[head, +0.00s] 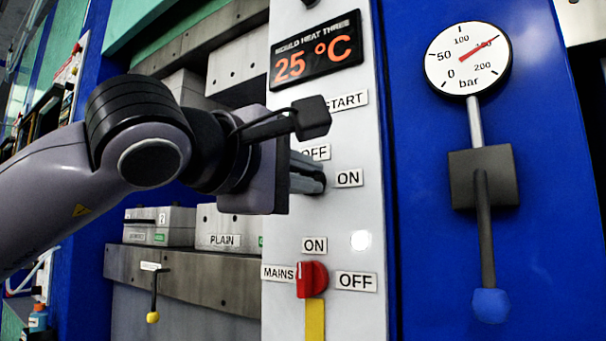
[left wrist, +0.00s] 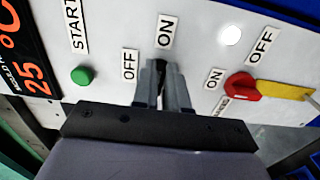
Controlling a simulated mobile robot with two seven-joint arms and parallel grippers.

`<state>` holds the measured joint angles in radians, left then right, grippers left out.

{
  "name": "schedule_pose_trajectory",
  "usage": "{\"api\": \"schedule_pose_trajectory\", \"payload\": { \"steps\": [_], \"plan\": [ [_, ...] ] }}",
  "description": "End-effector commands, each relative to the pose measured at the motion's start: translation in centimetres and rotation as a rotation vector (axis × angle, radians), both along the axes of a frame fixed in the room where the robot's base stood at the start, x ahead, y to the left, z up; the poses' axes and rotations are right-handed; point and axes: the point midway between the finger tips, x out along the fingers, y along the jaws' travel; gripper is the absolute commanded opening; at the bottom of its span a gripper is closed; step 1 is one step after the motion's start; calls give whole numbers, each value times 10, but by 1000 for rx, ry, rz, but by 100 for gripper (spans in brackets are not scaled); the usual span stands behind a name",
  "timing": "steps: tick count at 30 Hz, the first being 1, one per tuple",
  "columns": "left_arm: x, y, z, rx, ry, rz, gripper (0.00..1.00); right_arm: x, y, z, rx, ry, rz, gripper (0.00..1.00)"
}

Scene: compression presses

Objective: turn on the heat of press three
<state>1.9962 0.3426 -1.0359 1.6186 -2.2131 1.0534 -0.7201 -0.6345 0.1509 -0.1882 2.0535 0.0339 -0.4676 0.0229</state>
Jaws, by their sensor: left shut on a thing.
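The panel of press three (head: 345,215) is white, with a display (head: 315,50) reading "MOULD HEAT THREE 25 °C". The heat switch, a small dark knob (head: 318,184), sits between the OFF label (head: 316,152) and the ON label (head: 348,178). My left gripper (head: 308,176) is shut on this knob, its fingers on either side of it. In the left wrist view the fingers (left wrist: 163,88) close around the dark knob between OFF and ON. The fingers hide most of the knob, so I cannot tell its setting. My right gripper is not in view.
Below is the red mains knob (head: 312,279) with a yellow strip under it. A green START button (left wrist: 82,75) is close by. To the right, a blue-tipped lever (head: 484,230) hangs under a pressure gauge (head: 467,58). Mould blocks (head: 222,228) sit at left.

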Motion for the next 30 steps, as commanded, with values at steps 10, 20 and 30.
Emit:
{"api": "schedule_pose_trajectory", "payload": {
  "steps": [10, 20, 30],
  "plan": [
    [0, 0, -1, 5, -1, 1, 22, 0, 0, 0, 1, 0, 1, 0],
    [0, 0, 0, 2, -2, 0, 38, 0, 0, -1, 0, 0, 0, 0],
    [-34, 26, -1, 2, -5, 1, 38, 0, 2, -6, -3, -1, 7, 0]
  ]
}}
